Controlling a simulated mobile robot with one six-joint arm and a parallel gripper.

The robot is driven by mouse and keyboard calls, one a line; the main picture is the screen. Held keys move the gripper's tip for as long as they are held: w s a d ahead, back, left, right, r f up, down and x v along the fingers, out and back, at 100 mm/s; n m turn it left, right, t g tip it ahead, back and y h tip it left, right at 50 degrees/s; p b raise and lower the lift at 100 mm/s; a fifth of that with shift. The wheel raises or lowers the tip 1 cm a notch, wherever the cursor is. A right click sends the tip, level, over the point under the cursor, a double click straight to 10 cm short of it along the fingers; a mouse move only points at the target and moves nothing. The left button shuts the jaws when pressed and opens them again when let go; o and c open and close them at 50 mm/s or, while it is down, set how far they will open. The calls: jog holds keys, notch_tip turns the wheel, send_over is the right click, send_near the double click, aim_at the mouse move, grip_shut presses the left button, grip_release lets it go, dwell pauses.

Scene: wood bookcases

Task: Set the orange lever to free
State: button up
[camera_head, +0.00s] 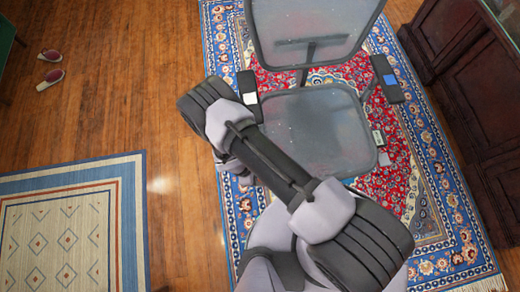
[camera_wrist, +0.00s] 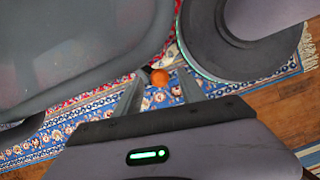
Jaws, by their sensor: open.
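The orange lever (camera_wrist: 159,78) shows in the wrist view as a small round orange knob, with a short dark piece beside it. It appears between the fingertips of my gripper (camera_wrist: 161,74), which is open. I cannot tell whether either finger touches it. The grey office chair (camera_head: 314,128) stands in the head view, and its seat (camera_wrist: 70,50) fills the upper left of the wrist view. In the head view my arm crosses in front of the chair's left side, and the lever and my fingertips cannot be made out there.
The chair stands on a red and blue rug (camera_head: 444,195). Dark wooden furniture (camera_head: 470,80) stands at the right. A second rug (camera_head: 70,230) lies at the lower left. Slippers (camera_head: 50,79) lie at the upper left. Bare wood floor (camera_head: 130,100) is open on the left.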

jog(key=shift+x, duration=0.85)
grip_shut()
dwell(0.8)
